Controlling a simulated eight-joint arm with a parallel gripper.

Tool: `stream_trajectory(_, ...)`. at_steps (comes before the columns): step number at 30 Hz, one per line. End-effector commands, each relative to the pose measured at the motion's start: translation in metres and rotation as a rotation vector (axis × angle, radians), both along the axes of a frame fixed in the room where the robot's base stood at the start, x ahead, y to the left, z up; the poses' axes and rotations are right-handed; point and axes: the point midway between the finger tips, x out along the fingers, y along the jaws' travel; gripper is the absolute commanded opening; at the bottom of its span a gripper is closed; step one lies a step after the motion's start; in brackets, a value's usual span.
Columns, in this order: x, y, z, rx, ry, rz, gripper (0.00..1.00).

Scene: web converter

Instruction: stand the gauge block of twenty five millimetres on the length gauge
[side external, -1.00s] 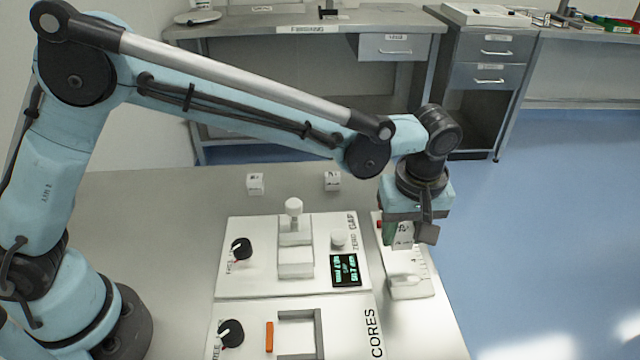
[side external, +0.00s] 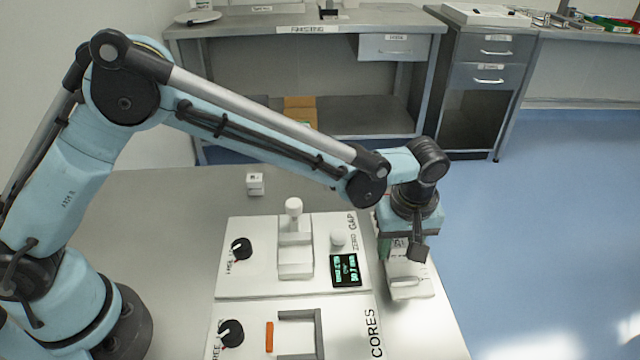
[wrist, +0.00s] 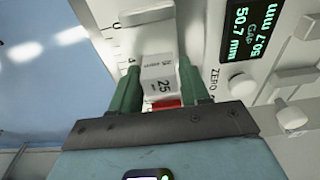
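The gauge block marked 25 (wrist: 160,84) is a small white block between the two green fingers of my gripper (wrist: 160,70) in the wrist view. The fingers press on its two sides. In the side external view my gripper (side external: 402,246) points down over the length gauge (side external: 412,290), a white plate with a printed scale and a raised slide, at the right edge of the table. The gauge also shows in the wrist view (wrist: 117,50), with a red part beside the block. Whether the block's underside touches the gauge cannot be seen.
Another small white block (side external: 255,184) stands at the back of the table. Left of the gauge is the gap panel, with a knob (side external: 241,248), a white post (side external: 294,208) and a lit display (side external: 345,270). The cores panel (side external: 350,325) is in front. The table is clear at back left.

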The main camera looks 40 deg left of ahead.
Motion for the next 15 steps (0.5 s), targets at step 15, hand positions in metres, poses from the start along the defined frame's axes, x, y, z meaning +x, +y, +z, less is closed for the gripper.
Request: stream_trajectory(15,-0.0003,-0.0003,0.0071,0.000,0.000,0.000,0.66)
